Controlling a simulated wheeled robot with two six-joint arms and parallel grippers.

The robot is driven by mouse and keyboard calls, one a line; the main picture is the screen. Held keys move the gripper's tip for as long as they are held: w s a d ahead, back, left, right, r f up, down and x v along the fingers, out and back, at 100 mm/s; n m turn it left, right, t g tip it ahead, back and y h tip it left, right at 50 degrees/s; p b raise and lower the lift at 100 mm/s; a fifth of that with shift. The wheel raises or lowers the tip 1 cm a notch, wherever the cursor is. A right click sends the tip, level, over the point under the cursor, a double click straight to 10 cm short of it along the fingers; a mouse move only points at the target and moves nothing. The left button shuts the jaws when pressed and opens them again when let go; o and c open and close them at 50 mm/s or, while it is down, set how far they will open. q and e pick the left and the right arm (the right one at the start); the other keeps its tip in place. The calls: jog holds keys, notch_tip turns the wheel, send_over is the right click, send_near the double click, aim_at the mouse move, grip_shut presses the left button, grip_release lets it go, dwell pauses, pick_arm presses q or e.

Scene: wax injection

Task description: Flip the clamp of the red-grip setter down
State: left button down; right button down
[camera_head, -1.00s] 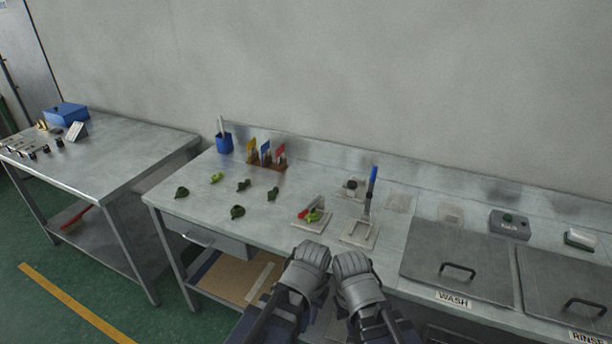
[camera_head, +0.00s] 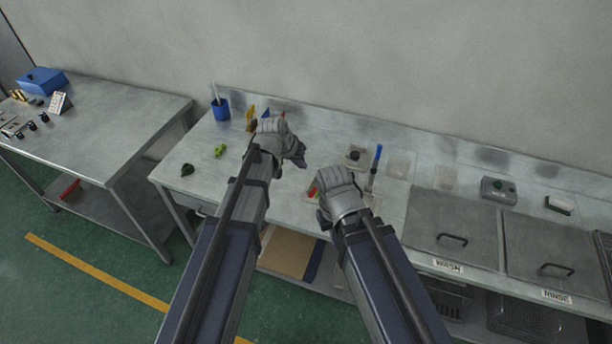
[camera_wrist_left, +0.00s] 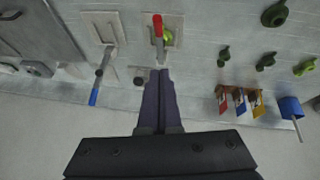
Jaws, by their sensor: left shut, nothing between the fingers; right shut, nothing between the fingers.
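The red-grip setter shows best in the left wrist view, with its red grip (camera_wrist_left: 157,24) and grey bar over a pale base plate (camera_wrist_left: 178,22). A bright green piece (camera_wrist_left: 168,37) sits beside the bar. In the head view the red grip (camera_head: 313,189) is mostly hidden by my right gripper (camera_head: 334,187), which is shut and appears in front of the setter. My left gripper (camera_head: 290,146) is shut and empty above the bench, left of the setter. In the wrist view its shut fingers (camera_wrist_left: 157,76) point towards the setter; contact is not clear.
A blue-handled setter (camera_head: 375,164) stands right of the red one, handle raised. A blue cup (camera_head: 221,110) and coloured tags (camera_wrist_left: 239,102) are at the back left. Dark green pieces (camera_head: 187,170) lie on the left bench. Wash and rinse lids (camera_head: 450,222) are right.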

pick_arm(q)
jog(key=b, duration=1)
send_over(309, 196)
jog(key=w, duration=0.4)
notch_tip(309, 196, down, 10)
jog(key=shift+s+d+f+b, duration=0.1)
jog(key=shift+s+f+b, duration=0.5)
jog(key=shift+f+b, duration=0.3)
jog(key=shift+s+d+f+b, duration=0.1)
jog(key=shift+s+f+b, duration=0.2)
jog(key=shift+f, duration=0.1)
jog(key=shift+f, duration=0.15)
jog(key=f+b, duration=0.1)
jog(key=b, duration=0.1)
jog(key=s+f+t+b, duration=0.1)
jog(key=b, duration=0.1)
jog(key=shift+a+f+h, duration=0.2)
jog(key=shift+f+h, duration=0.05)
jog(key=shift+h, duration=0.05)
jog(key=shift+s+f+b, duration=0.15)
jog(key=shift+f+b, duration=0.5)
jog(key=shift+b, duration=0.1)
jog(key=shift+s, duration=0.1)
